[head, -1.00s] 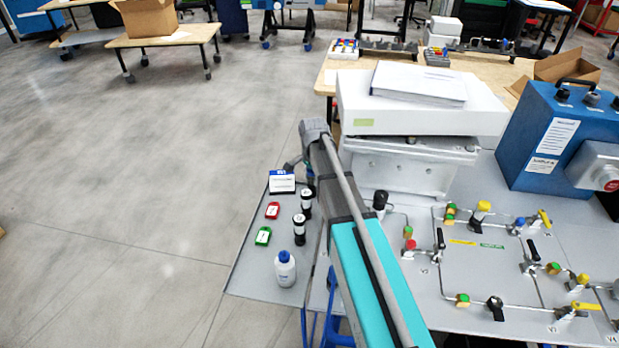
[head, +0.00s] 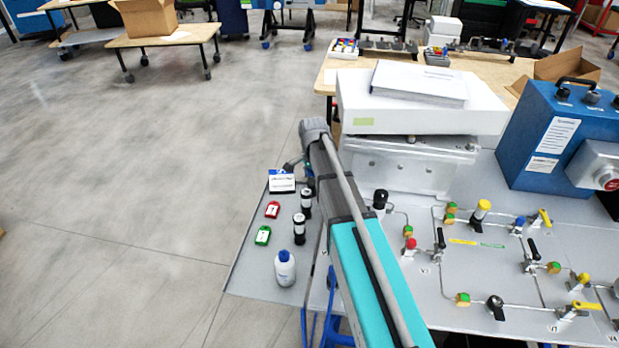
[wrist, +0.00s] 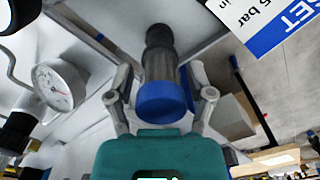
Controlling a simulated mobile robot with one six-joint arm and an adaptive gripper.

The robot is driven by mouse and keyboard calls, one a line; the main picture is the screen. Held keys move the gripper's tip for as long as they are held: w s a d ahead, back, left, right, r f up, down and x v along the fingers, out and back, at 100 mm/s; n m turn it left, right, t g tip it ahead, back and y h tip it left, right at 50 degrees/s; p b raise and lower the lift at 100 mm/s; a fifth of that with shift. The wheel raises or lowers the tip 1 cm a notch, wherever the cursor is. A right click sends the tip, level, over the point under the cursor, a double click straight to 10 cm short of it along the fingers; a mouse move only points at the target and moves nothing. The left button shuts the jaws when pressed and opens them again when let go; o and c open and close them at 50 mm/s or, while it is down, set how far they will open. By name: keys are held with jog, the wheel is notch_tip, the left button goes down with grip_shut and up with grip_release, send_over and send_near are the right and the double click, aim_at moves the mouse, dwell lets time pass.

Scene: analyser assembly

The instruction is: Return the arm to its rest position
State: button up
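My arm stretches from the bottom of the head view up to the left end of the grey bench, and its own links hide my gripper there. In the wrist view my gripper (wrist: 161,95) has its two fingers spread to either side of a dark ribbed cylinder with a blue end (wrist: 163,100). Narrow gaps seem to show between the fingers and the cylinder, so it does not look clamped. A pressure gauge (wrist: 60,88) is at the left of the wrist view. A blue and white card with "SET" and "bar" (wrist: 262,25) is at upper right.
Left of my arm on the bench (head: 250,262) stand a white card (head: 282,182), a red item (head: 272,210), a green item (head: 262,236), black-and-white vials (head: 299,229) and a blue-capped bottle (head: 285,268). A white box (head: 425,118) and valve tubing are to the right. The floor at left is clear.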

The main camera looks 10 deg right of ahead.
jog(key=shift+o, duration=0.5)
jog(key=shift+s, duration=0.1)
notch_tip(320, 180, up, 9)
jog(key=p, duration=0.9)
jog(key=shift+r, duration=0.1)
jog(key=shift+r, duration=0.15)
jog(key=shift+s+r+p, duration=0.1)
jog(key=shift+r+p, duration=0.2)
jog(key=shift+p, duration=0.25)
